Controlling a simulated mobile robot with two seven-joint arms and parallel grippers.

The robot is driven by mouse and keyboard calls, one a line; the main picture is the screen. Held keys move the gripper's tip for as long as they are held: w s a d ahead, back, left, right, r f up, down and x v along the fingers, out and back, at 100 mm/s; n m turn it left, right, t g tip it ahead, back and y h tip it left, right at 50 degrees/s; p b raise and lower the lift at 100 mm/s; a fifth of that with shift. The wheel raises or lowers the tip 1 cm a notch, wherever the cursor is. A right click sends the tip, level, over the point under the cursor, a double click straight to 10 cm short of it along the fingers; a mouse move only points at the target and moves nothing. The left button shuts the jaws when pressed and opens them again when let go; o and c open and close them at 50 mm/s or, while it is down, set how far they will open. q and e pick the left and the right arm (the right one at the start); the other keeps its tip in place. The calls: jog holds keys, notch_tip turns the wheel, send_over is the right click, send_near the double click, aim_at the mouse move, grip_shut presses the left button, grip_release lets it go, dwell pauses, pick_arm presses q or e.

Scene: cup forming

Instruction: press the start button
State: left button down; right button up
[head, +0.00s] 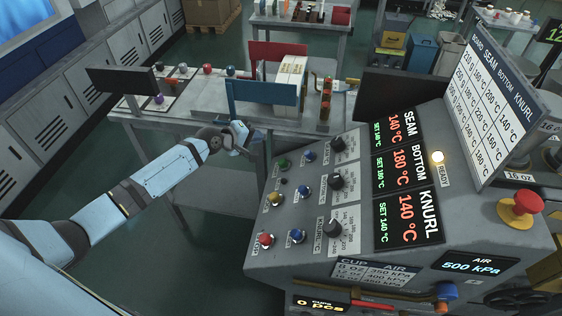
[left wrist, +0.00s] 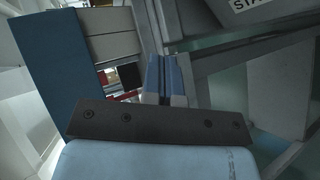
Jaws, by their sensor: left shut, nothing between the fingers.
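A sloped grey control panel (head: 345,270) stands at the right in the head view. A green button (head: 283,163) sits at its upper left corner; its label is too small to read there. In the left wrist view, part of a label (left wrist: 248,6) reads "STA" at the top edge; no button shows beside it. My left gripper (head: 246,146) is shut and empty, to the left of the green button and apart from it. Its closed fingers show in the left wrist view (left wrist: 165,80). My right gripper is out of view.
Several blue, yellow and red buttons and black knobs lie near the green one. A lit READY lamp (head: 437,157) and a red emergency stop (head: 521,205) are further right. A grey workbench (head: 200,104) with a blue board (head: 262,92) stands behind my left gripper.

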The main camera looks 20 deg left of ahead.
aim_at(283, 163)
pick_arm(q)
jog(key=d+f+b, duration=0.1)
jog(key=f, duration=0.1)
jog(key=w+d+f+b, duration=0.1)
jog(key=d+f, duration=0.1)
jog(key=d+f+b, duration=0.1)
jog(key=f, duration=0.1)
jog(key=shift+w+d+f, duration=0.15)
jog(key=shift+d+f, duration=0.2)
dwell(0.4)
dwell(0.6)
dwell(0.8)
jog(key=shift+f, duration=0.1)
jog(key=shift+d+f, duration=0.25)
jog(key=shift+f, duration=0.1)
dwell(0.4)
